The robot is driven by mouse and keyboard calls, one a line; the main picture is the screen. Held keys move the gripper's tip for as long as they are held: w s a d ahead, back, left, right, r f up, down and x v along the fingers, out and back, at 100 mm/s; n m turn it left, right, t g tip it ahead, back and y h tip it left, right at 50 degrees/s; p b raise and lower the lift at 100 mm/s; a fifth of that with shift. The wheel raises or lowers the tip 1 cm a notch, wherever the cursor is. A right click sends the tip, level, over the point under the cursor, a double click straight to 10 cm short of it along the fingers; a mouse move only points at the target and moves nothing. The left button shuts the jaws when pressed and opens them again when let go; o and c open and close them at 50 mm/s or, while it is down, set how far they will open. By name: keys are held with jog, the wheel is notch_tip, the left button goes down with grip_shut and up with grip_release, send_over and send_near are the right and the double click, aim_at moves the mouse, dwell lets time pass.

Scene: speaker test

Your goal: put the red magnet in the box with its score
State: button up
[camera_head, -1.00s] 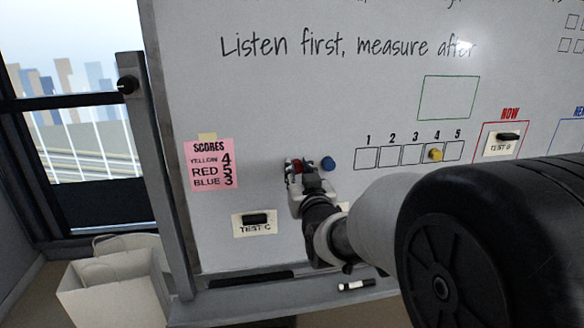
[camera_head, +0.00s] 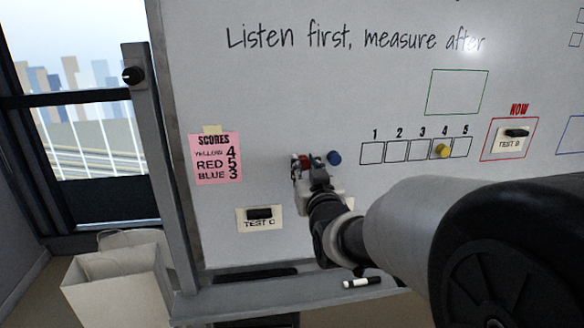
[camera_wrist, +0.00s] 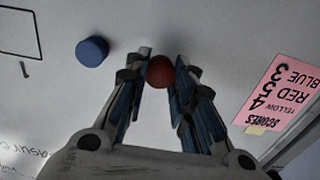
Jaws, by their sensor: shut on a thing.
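The red magnet (camera_wrist: 160,72) is between the fingertips of my gripper (camera_wrist: 158,78), which is shut on it. In the head view the red magnet (camera_head: 305,160) shows partly behind my gripper (camera_head: 308,168), in front of the whiteboard. I cannot tell whether the magnet still touches the board. A row of numbered boxes, 1 to 5, is drawn to the right; box 5 (camera_head: 461,147) is empty. The yellow magnet (camera_head: 442,151) is in box 4. The blue magnet (camera_head: 334,158) is just right of my gripper. The pink score note (camera_head: 216,160) reads yellow 4, red 5, blue 3.
A TEST C card (camera_head: 259,219) with a dark piece is below the note. A TEST B card (camera_head: 513,139) is in the red NOW frame. A marker (camera_head: 362,282) lies on the board's tray. Bare board lies between the blue magnet and box 1.

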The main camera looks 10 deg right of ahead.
jog(key=shift+s, duration=0.2)
jog(key=shift+s+b, duration=1)
jog(key=shift+s, duration=1.35)
jog(key=shift+s, duration=0.2)
